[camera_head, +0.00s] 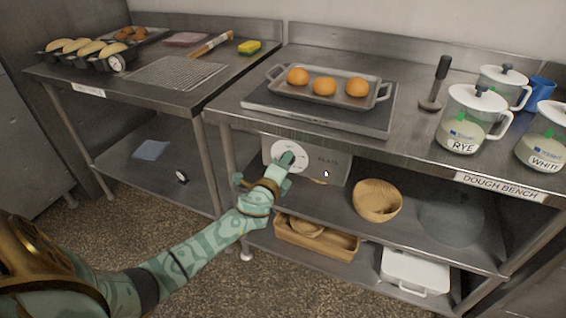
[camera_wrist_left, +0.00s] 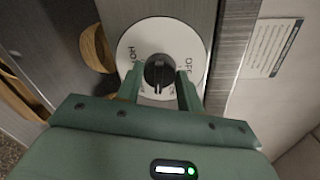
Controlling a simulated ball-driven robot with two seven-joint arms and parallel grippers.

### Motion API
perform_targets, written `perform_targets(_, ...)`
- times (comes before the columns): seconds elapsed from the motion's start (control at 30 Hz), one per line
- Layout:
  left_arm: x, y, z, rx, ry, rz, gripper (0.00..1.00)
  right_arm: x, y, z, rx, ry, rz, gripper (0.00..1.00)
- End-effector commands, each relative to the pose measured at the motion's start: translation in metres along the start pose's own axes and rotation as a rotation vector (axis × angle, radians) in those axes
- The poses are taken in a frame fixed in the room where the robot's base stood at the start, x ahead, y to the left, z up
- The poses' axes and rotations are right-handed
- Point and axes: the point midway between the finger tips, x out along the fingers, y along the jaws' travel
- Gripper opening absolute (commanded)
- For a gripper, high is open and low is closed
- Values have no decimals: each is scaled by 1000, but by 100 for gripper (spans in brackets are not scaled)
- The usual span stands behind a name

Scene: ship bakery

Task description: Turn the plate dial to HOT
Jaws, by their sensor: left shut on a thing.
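The plate dial (camera_head: 279,154) is a white disc on a steel panel (camera_head: 330,167) under the front edge of the dough bench. In the left wrist view the dial face (camera_wrist_left: 133,40) fills the upper middle, with lettering reading "HO" at left and "OF" at right. Its black round knob (camera_wrist_left: 158,70) sits in the centre with a pale mark toward the bottom. My left gripper (camera_wrist_left: 159,90) is shut on the knob, one finger on each side. In the head view the left gripper (camera_head: 287,161) covers part of the dial. My right gripper is out of view.
Above the dial, a tray (camera_head: 376,99) with three buns stands on a flat plate (camera_head: 263,100). A basket (camera_head: 377,201) sits on the shelf below right. Jars, including one labelled RYE (camera_head: 463,122), stand at the right. The bench leg (camera_head: 229,155) is just left of the dial.

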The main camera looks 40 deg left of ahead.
Motion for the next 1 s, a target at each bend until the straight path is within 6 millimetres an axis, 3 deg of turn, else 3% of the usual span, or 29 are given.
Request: perform_targets(1.0,-1,2,-3,961,-62,16,14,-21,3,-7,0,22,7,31)
